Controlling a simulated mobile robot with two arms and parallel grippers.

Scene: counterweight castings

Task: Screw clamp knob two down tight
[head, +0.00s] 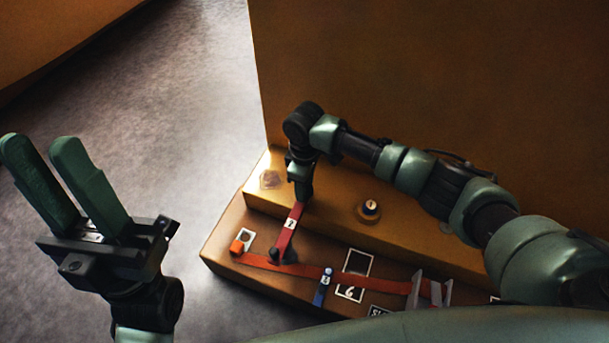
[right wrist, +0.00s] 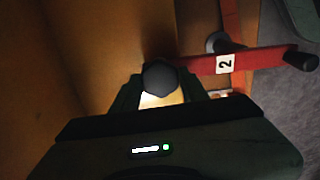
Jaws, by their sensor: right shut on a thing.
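Clamp knob two (right wrist: 160,77) is a dark faceted knob between the jaws of my right gripper (right wrist: 158,92) in the right wrist view. The jaws are shut on it, one on each side. The knob is at one end of a red bar labelled 2 (right wrist: 195,65). In the head view the red bar (head: 286,236) runs from under my right gripper (head: 300,197) toward the front; there the knob is hidden by the gripper. A dark grip (right wrist: 301,61) is at the bar's other end. My left gripper (head: 43,150) is open and empty, well left of the bench.
A long red-orange strap (head: 315,271) crosses the lower step. A blue tag (head: 323,287), an orange block (head: 238,246), white-framed markings (head: 357,263) and a grey bracket (head: 430,291) are along it. Another round knob (head: 369,208) is on the upper step. A tall brown panel (head: 430,80) stands behind.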

